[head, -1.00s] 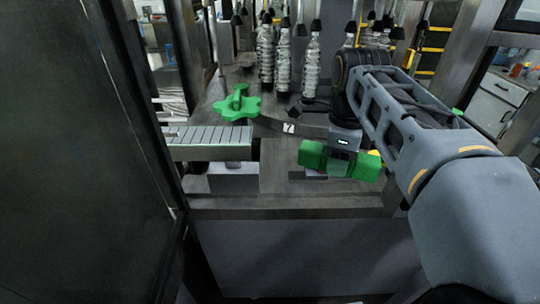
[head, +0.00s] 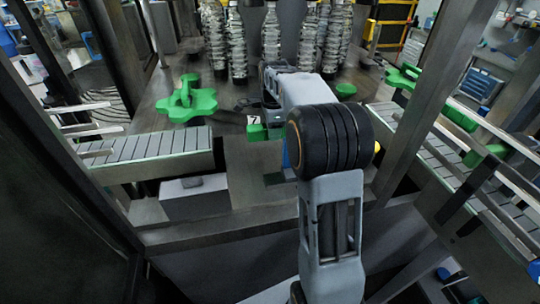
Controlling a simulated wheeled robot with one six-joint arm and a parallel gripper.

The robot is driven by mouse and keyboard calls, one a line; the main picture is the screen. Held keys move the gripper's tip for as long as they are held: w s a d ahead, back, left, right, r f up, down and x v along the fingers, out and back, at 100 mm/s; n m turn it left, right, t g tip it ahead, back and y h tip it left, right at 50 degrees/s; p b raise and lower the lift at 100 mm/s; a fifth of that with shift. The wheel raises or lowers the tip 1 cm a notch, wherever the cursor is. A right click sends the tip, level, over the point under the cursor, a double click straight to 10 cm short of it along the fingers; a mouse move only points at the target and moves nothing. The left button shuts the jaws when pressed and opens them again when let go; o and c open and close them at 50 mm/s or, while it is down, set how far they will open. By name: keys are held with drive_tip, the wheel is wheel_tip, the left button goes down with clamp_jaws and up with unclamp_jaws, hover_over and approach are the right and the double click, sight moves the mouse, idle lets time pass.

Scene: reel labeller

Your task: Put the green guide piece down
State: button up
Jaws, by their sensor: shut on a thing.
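The green guide piece (head: 261,132) shows only in part, as a small green block left of my arm's large black joint, which hides the rest of it. My gripper (head: 275,118) is at the far end of my arm, over the machine's deck, and is shut on the guide piece. Its fingertips are mostly hidden. I cannot tell whether the piece touches the deck.
A green star wheel (head: 187,103) stands left, by a slatted conveyor (head: 150,150). Clear bottles (head: 271,35) stand behind. A grey block (head: 195,196) sits in front of the conveyor. Another conveyor (head: 440,170) and metal posts are on the right.

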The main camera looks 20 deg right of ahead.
sight(272, 158)
wheel_tip(272, 158, down, 9)
drive_tip(key=shift+a+f+p, duration=0.1)
drive_tip(key=shift+f+p, duration=0.05)
drive_tip(key=shift+p, duration=0.25)
drive_tip(key=shift+f, duration=0.15)
drive_tip(key=o, duration=1)
drive_tip(key=shift+r, duration=6.15)
